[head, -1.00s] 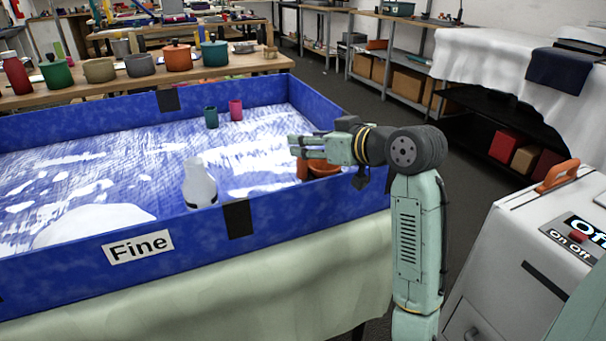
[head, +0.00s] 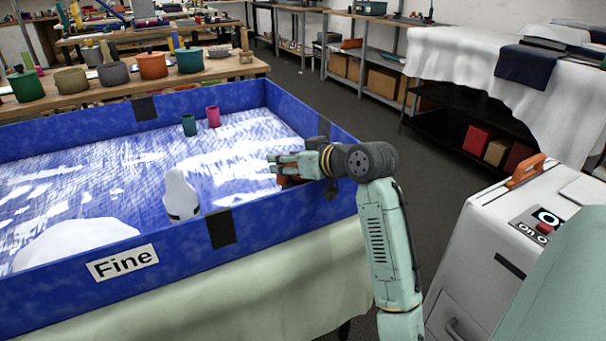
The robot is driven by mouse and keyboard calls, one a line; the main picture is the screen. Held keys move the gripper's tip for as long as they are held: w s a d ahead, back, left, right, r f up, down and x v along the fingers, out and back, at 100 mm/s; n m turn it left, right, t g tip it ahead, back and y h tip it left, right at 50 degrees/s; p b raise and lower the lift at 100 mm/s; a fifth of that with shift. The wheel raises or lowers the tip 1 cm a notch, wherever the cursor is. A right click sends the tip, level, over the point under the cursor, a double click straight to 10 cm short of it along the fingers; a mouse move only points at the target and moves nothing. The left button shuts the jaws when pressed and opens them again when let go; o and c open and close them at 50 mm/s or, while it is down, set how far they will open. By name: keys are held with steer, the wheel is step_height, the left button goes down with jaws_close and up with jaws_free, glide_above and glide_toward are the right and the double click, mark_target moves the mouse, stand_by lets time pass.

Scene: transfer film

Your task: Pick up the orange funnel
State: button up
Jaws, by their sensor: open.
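The orange funnel (head: 288,181) lies inside the blue-walled tray (head: 285,215), near its right end. It is mostly hidden behind my gripper and wrist; only small orange patches show. My gripper (head: 273,164) is open and reaches over the tray's right wall, pointing left. Its fingers are at or just above the funnel in the picture. I cannot tell whether they touch it or whether any part of the funnel is between them.
A white bottle-shaped object (head: 181,195), a teal cup (head: 189,125) and a pink cup (head: 213,117) stand in the tray. A white mound (head: 75,243) is at its front left. A white machine (head: 505,225) stands at right. The tray's middle is clear.

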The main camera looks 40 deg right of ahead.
steer(key=shift+w+f, duration=0.2)
steer(key=shift+w, duration=0.3)
steer(key=shift+c, duration=0.6)
jaws_close()
